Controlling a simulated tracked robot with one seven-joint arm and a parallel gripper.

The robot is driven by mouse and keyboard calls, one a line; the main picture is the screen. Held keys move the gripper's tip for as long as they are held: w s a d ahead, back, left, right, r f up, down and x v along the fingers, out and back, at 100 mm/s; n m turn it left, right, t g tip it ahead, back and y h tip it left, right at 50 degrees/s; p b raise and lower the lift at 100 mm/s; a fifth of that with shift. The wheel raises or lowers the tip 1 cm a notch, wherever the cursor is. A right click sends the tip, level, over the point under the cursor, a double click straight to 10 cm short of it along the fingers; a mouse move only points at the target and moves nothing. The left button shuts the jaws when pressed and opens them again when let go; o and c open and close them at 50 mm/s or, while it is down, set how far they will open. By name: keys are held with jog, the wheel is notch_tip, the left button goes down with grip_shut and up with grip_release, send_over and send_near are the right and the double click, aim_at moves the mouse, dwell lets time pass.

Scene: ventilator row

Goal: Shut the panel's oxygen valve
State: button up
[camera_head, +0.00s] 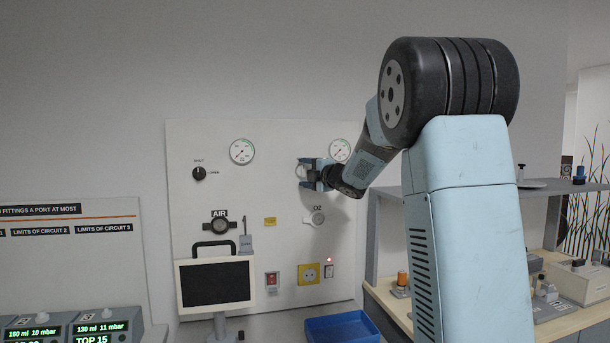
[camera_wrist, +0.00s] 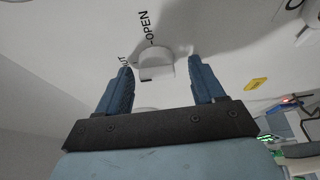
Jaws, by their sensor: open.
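The pale oxygen valve knob (camera_head: 301,172) sits on the white wall panel (camera_head: 265,145), above the round O2 outlet (camera_head: 315,217). In the wrist view the white knob (camera_wrist: 156,66) shows beside the printed word OPEN and a partly hidden word ending in UT. My gripper (camera_head: 306,174) is at the panel in front of this knob. In the wrist view its two blue fingers (camera_wrist: 160,70) are spread, one on each side of the knob, with gaps visible. The knob's pointer direction cannot be made out.
A black knob (camera_head: 199,173) marked SHUT and OPEN is on the panel's left, above the AIR outlet (camera_head: 220,226). Two gauges (camera_head: 242,151) sit along the top. A monitor (camera_head: 215,284) stands before the lower left. A blue bin (camera_head: 342,328) is below.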

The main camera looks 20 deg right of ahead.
jog(key=shift+s+d, duration=0.1)
jog(key=shift+s, duration=0.05)
jog(key=shift+s+d, duration=0.15)
jog(key=shift+s, duration=0.15)
jog(key=v, duration=1.2)
jog(key=shift+s, duration=0.35)
jog(key=shift+d, duration=0.1)
